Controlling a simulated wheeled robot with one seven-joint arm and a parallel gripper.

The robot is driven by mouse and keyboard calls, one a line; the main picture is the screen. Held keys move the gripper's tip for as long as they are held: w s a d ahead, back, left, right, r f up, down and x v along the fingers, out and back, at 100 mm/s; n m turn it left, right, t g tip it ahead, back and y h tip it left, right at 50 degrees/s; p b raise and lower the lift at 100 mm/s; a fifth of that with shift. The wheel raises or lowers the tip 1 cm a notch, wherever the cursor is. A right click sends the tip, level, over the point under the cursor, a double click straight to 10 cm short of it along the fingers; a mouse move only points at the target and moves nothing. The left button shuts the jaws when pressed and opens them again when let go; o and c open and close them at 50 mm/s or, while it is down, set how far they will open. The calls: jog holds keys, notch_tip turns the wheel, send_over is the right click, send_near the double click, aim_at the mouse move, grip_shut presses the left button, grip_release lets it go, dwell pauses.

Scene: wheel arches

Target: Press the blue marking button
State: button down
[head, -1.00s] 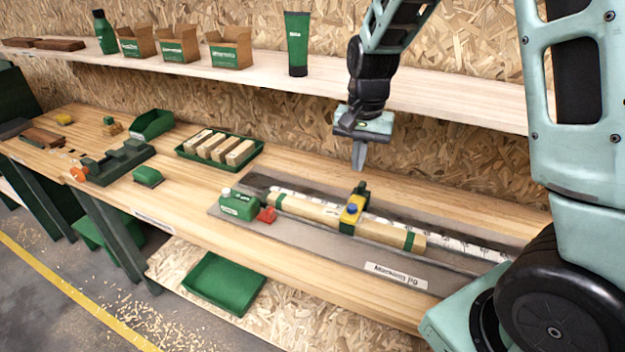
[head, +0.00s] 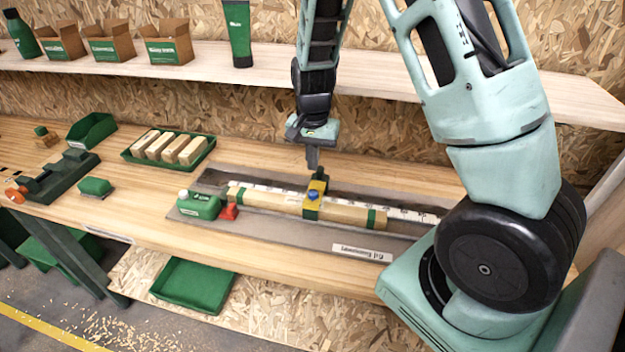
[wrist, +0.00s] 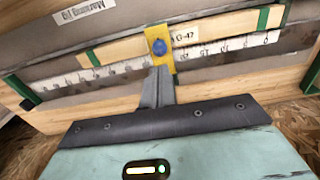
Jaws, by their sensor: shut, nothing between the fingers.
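The blue marking button (head: 313,195) sits on top of a yellow marker carriage (head: 311,210) that straddles a wooden bar (head: 270,201) on the marking jig (head: 290,233). My gripper (head: 312,168) is shut and empty, pointing down above and slightly behind the carriage. In the wrist view the blue button (wrist: 159,47) shows just beyond the tips of my shut fingers (wrist: 159,70), on the yellow carriage (wrist: 163,36). The fingers look apart from the button, though the exact gap is hard to tell.
A ruler strip (wrist: 215,50) runs along the bar. A green tray of wooden blocks (head: 150,160) lies further left. The shelf (head: 385,85) runs behind my arm.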

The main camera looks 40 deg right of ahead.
aim_at(314, 193)
notch_tip(314, 193, down, 8)
jog(key=shift+r+p, duration=0.25)
jog(key=shift+p, duration=0.75)
jog(key=shift+f+b, duration=0.9)
jog(key=shift+f, duration=0.05)
jog(key=shift+s+f, duration=0.25)
jog(key=r+p, duration=0.2)
jog(key=r, duration=0.1)
jog(key=r+p, duration=0.1)
jog(key=r, duration=0.1)
jog(key=shift+w+r, duration=0.2)
jog(key=shift+w, duration=0.05)
notch_tip(314, 193, up, 9)
jog(key=b, duration=0.2)
jog(key=shift+r+b, duration=0.2)
jog(key=shift+b, duration=0.1)
